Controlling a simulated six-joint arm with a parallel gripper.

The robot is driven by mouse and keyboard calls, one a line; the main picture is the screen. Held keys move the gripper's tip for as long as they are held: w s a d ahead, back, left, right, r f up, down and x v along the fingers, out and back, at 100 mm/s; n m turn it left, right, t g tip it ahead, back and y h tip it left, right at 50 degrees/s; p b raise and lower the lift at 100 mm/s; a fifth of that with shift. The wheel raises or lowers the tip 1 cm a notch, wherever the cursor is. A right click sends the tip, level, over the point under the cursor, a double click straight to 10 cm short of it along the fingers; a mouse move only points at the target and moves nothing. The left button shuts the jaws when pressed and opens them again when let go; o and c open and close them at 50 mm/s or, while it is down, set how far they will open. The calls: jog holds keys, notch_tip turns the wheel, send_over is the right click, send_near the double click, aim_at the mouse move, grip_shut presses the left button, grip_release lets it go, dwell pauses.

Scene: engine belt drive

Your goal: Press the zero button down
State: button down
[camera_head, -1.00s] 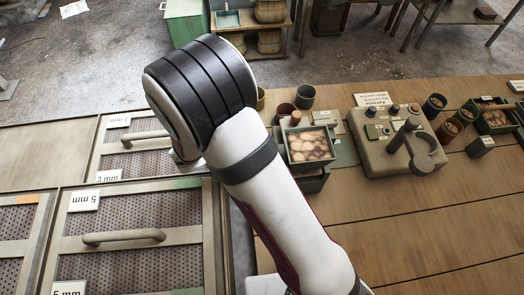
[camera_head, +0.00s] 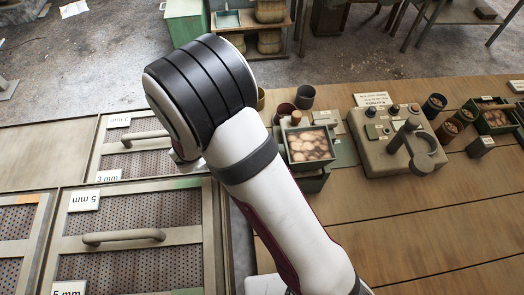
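I cannot tell which part is the zero button, as no label is readable enough. A beige device (camera_head: 378,161) on the wooden table carries several small knobs or buttons along its back and a dark clamp-like arm (camera_head: 405,134). To its left stands a dark green box with a tray (camera_head: 309,146) of pale brown round pieces. A small orange-brown knob (camera_head: 296,118) shows just behind that tray. My white and black arm crosses the middle of the view, left of both. My gripper's fingers are hidden behind the arm's wrist.
Perforated trays with handles (camera_head: 124,238) and size cards lie on the left. Dark cups (camera_head: 305,97) stand behind the tray box. Cups and a green bin (camera_head: 492,114) stand right of the device. The wooden tabletop (camera_head: 430,225) in front is clear.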

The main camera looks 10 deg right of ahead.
dwell(0.7)
jog(key=shift+f, duration=0.4)
jog(key=shift+f, duration=0.45)
dwell(0.4)
jog(key=shift+r, duration=0.85)
jog(key=shift+r, duration=0.1)
notch_tip(320, 180, up, 5)
jog(key=shift+f, duration=0.1)
dwell(0.8)
